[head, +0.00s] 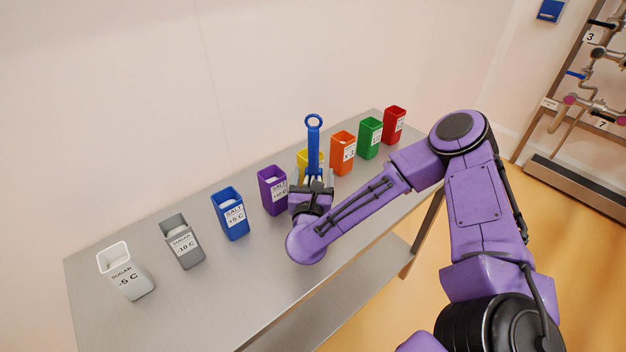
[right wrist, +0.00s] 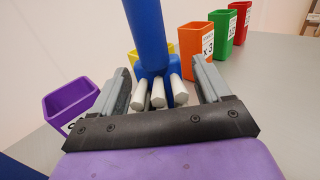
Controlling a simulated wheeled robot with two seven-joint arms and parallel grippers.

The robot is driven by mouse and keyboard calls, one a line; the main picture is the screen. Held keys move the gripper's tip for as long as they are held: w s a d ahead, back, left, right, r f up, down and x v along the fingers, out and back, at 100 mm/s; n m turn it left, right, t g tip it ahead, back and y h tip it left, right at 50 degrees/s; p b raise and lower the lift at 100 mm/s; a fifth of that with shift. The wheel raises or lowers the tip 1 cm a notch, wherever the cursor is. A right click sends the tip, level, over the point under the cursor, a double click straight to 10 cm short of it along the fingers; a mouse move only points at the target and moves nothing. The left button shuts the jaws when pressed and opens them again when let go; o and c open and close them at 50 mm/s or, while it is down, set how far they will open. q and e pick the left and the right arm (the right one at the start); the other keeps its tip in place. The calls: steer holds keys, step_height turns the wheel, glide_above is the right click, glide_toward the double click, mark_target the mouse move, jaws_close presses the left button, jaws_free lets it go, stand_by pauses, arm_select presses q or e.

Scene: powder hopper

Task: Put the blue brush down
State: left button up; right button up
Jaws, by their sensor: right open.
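The blue brush (head: 313,145) stands upright, with a ring at the top of its handle. In the right wrist view the brush (right wrist: 148,38) has its white bristles pointing down, between my gripper's fingers. My right gripper (head: 318,178) is open at the brush's lower end, among the bins. In the right wrist view the gripper (right wrist: 163,78) has one finger on each side of the brush, with gaps to both. The bristle ends meet the dark gripper bar in the picture, so I cannot tell what they rest on. My left gripper is not in view.
On the steel table (head: 200,310) stands a row of bins: white (head: 128,280), grey (head: 185,250), blue (head: 232,222), purple (head: 272,200), yellow (head: 303,158), orange (head: 343,163), green (head: 370,148) and red (head: 394,134). The table's front left is clear.

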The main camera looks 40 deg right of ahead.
steer(key=shift+a+r, duration=0.1)
steer(key=shift+r, duration=0.25)
steer(key=b, duration=0.4)
glide_toward(313, 173)
steer(key=p+x, duration=0.1)
steer(key=x, duration=0.2)
steer(key=p+x, duration=0.2)
steer(key=x, duration=0.1)
steer(key=f+p+x, duration=0.1)
steer(key=p+x, duration=0.1)
steer(key=shift+w+d, duration=0.25)
steer(key=shift+w, duration=0.05)
steer(key=shift+w+d+f, duration=0.15)
steer(key=shift+w+d, duration=0.2)
steer(key=shift+d, duration=0.05)
steer(key=shift+a, duration=0.1)
steer(key=c, duration=1.3)
